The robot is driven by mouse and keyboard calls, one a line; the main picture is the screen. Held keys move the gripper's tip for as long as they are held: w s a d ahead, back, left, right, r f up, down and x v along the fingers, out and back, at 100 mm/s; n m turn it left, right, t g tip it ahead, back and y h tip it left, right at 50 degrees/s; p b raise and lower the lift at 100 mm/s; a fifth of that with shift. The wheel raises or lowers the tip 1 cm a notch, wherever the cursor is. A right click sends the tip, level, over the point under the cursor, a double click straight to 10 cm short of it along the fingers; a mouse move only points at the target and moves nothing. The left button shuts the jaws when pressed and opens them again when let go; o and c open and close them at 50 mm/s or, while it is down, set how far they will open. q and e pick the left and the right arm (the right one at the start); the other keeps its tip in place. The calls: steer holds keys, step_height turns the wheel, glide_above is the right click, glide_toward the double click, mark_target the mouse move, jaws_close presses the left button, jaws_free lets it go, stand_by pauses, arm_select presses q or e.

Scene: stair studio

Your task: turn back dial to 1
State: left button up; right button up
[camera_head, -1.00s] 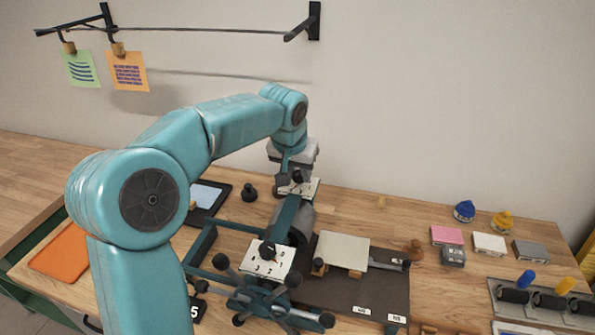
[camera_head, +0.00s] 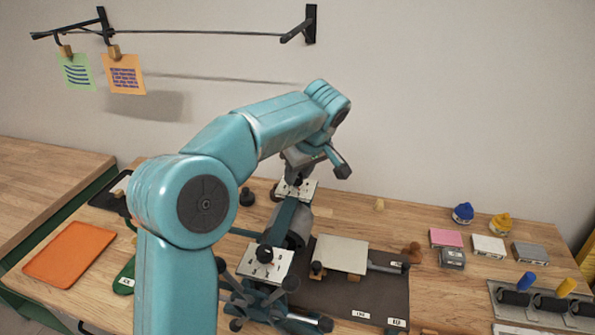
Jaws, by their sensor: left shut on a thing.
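The press-like machine has two white dial plates with black knobs. The back dial plate (camera_head: 299,190) is at the far end of the machine, and the front dial plate (camera_head: 264,267) is nearer, with its black knob (camera_head: 264,252) free. My left gripper (camera_head: 297,180) reaches down from above onto the back dial and is shut on its knob. The gripper and wrist largely hide that knob. The marks on the back plate are too small to read. My right gripper is not in view.
My left arm crosses the left and middle of the view. A spoked handwheel (camera_head: 240,297) sits in front of the machine. A pale board (camera_head: 341,254) lies to its right. An orange tray (camera_head: 70,254) lies at left. Small blocks and bottles stand at right.

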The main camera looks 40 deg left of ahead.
arm_select(q)
steer(key=n, duration=0.1)
steer(key=n+g+p, duration=0.1)
steer(key=n, duration=0.1)
steer(key=shift+w+r+n, duration=0.15)
steer(key=shift+n, duration=0.15)
steer(key=shift+a+n+g+p, duration=0.1)
steer(key=shift+n+g+p, duration=0.85)
steer(key=shift+n, duration=0.75)
steer(key=o, duration=1)
steer(key=shift+f, duration=0.2)
steer(key=shift+o, duration=0.2)
steer(key=shift+r, duration=0.1)
